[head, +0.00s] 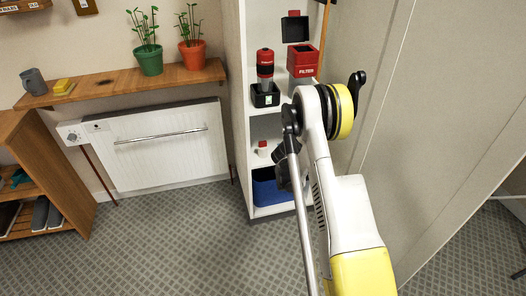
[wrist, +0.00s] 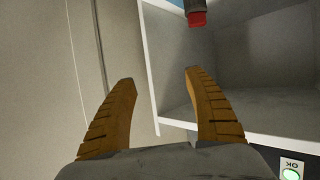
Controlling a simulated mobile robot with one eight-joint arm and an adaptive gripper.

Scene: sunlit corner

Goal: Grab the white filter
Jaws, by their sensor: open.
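A red box lettered FILTER (head: 302,63) stands on the upper shelf of the white shelf unit in the head view, its dark lid raised. A small white piece with a red top (head: 262,150) sits on a lower shelf; I cannot tell whether it is the white filter. In the wrist view my gripper (wrist: 160,88) is open, with two brown ridged fingers apart and nothing between them. The fingers point towards the edge of a pale shelf compartment. In the head view my arm is in front of the shelf unit, and I cannot make out the fingertips.
The shelf unit (head: 233,72) also holds a red and black canister (head: 265,68) and a blue bin (head: 270,188). A dark, red-ended object (wrist: 196,16) shows at the wrist view's top. A wall shelf (head: 110,86) carries potted plants.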

